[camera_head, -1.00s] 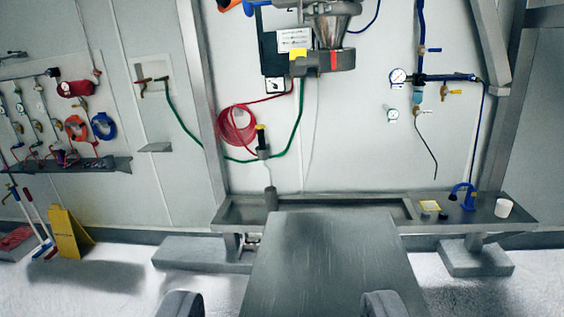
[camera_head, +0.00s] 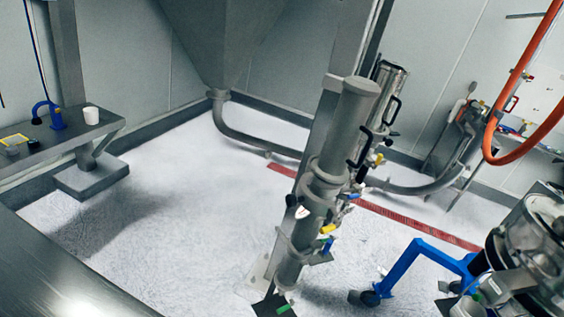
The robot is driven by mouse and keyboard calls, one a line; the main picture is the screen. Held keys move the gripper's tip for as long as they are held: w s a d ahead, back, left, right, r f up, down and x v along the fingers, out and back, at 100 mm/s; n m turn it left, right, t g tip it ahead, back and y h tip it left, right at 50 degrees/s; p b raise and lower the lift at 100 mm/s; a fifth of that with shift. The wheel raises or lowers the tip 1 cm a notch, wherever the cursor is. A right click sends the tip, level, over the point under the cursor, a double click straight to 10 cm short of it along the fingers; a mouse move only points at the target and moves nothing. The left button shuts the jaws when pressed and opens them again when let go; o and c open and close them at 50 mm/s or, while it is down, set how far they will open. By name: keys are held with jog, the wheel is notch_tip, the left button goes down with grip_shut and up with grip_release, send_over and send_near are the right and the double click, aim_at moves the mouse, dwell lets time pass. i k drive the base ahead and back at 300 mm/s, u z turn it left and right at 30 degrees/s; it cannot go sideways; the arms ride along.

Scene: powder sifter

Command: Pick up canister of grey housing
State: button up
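A grey cylindrical housing (camera_head: 352,122) stands tall and slightly tilted in the picture, right of the middle. It has a closed round top, a black handle on its right side, and clamps and small coloured fittings lower down. A shiny metal canister (camera_head: 391,82) with black handles stands behind it to the right, its lower part partly hidden. I cannot tell for sure which part is the canister of the grey housing. My gripper is not in view, and nothing is seen held.
A metal table (camera_head: 60,270) fills the lower left. A bench (camera_head: 60,140) with a white cup (camera_head: 91,115) stands at the left. A blue wheeled frame (camera_head: 425,262) and an orange hose (camera_head: 520,148) are at the right. The floor between bench and housing is clear.

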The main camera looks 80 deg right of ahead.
aim_at(358, 97)
jog(key=z, duration=2.6)
jog(key=k, duration=1.45)
jog(key=u, duration=0.5)
jog(key=i, duration=1)
jog(key=z, duration=0.05)
